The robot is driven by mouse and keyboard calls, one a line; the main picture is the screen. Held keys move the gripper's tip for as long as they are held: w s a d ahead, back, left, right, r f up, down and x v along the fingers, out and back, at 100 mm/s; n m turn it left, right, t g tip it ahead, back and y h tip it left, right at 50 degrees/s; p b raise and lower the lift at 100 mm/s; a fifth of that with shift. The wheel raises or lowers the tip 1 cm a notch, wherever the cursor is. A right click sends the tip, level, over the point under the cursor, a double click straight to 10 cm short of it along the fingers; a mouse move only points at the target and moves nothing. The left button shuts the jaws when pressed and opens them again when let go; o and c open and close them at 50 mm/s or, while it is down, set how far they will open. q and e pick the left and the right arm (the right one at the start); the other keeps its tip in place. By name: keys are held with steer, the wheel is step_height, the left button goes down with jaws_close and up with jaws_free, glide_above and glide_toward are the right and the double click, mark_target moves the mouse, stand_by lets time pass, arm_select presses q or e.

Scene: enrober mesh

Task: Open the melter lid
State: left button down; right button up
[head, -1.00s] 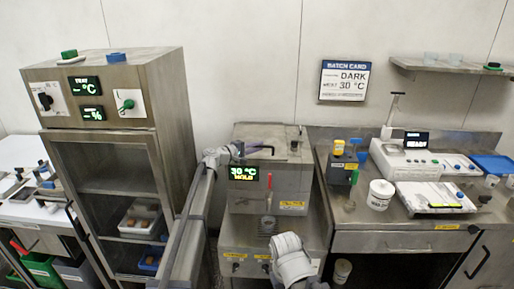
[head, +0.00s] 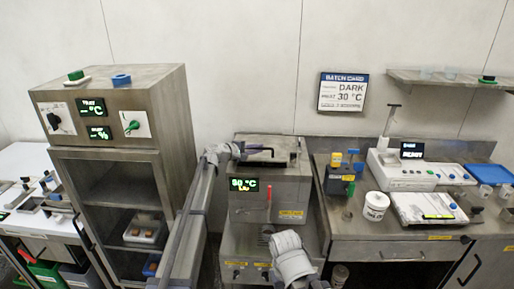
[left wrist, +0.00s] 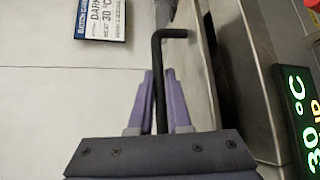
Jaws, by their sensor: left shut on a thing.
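The melter (head: 270,193) is a steel box with a green 30 °C display, in the middle of the head view. Its lid (head: 284,146) lies flat and closed on top, with a dark bar handle (head: 262,151). My left gripper (head: 243,151) reaches in from the left at the lid's left side. In the left wrist view, its purple fingers (left wrist: 160,100) are shut on the black bent handle bar (left wrist: 174,34). The bar runs between the fingers, with its bent end beyond them. My right gripper does not show; only a pale link of my arm is at the bottom centre.
A steel cabinet (head: 160,100) with a glass door stands left of the melter, close to my left arm. On the right, a bench (head: 370,222) holds a white tub (head: 375,206) and a scale-like device (head: 405,172). The wall above the melter is clear.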

arm_select(q)
steer(key=w+r+p, duration=0.3)
steer(key=r+p, duration=0.3)
steer(key=w+r+n+g+p, duration=0.1)
steer(key=w+r+p, duration=0.3)
steer(key=r+p, duration=0.2)
steer(key=shift+w+r+g+y+p, duration=0.15)
steer(key=shift+g+y+p, duration=0.2)
steer(key=shift+p, duration=0.25)
steer(key=c, duration=0.9)
jaws_free()
steer(key=shift+a, duration=0.1)
steer(key=p+v, duration=0.3)
steer(key=v, duration=0.4)
steer(key=shift+s+a+r, duration=0.1)
steer(key=shift+s+a, duration=0.1)
steer(key=shift+s, duration=0.15)
